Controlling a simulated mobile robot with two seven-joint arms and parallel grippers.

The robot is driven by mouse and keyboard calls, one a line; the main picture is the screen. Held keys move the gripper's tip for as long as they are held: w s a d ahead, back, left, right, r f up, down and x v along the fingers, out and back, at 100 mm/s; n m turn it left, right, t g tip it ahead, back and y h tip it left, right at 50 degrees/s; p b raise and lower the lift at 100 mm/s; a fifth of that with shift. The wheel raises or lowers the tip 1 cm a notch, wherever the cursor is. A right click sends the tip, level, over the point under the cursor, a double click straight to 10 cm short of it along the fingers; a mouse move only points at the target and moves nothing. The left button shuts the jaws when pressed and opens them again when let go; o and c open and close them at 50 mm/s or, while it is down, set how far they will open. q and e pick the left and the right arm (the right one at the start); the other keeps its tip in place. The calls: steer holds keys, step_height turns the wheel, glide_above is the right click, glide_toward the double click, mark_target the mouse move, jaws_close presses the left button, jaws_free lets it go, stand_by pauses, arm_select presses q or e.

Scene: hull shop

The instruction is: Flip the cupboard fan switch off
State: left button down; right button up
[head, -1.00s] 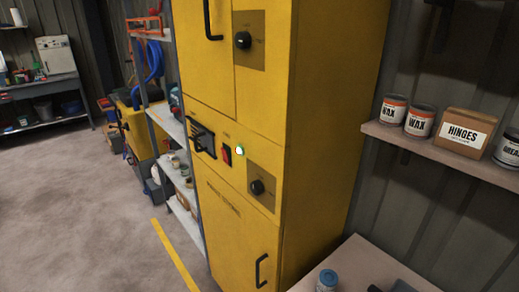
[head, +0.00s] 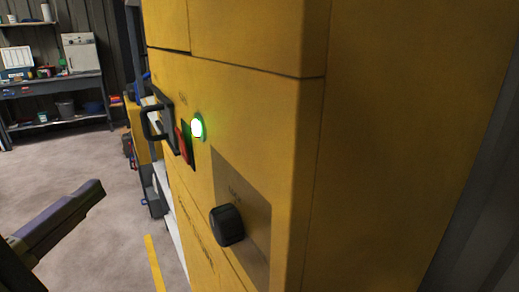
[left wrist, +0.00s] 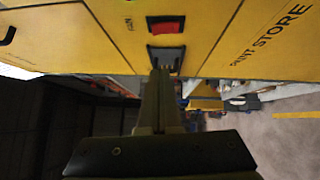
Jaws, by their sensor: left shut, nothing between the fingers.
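The yellow cupboard (head: 400,140) fills the middle and right of the head view. Its red fan switch (head: 184,146) sits on the front, seen edge-on beside a lit green lamp (head: 197,128). In the left wrist view the red switch (left wrist: 168,27) shows at the top, near a small FAN label (left wrist: 130,24). My left gripper (head: 96,188) is shut and empty, out in front of the cupboard's face at the left. In the wrist view its fingertips (left wrist: 162,72) point toward the switch area, just below the red part; contact cannot be told. My right gripper is out of view.
A black knob (head: 227,225) sticks out of the cupboard front below the lamp. A dark handle-like fitting (head: 158,118) juts out left of the switch. A workbench (head: 50,85) stands far back left. The floor (head: 85,170) left of the cupboard is open.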

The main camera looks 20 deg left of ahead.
arm_select(q)
steer(key=p, duration=0.2)
glide_toward(178, 134)
steer(key=w+a, duration=0.3)
steer(key=a, duration=0.1)
steer(key=shift+w+d+p, duration=0.2)
steer(key=shift+w+d, duration=0.5)
steer(key=shift+w, duration=0.15)
steer(key=shift+w+d+p, duration=0.2)
steer(key=shift+w+d, duration=0.5)
steer(key=shift+w, duration=0.15)
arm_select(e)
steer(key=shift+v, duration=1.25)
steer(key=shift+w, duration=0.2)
arm_select(q)
steer(key=shift+w+d+r, duration=0.25)
steer(key=shift+w, duration=0.05)
steer(key=shift+s+f, duration=0.1)
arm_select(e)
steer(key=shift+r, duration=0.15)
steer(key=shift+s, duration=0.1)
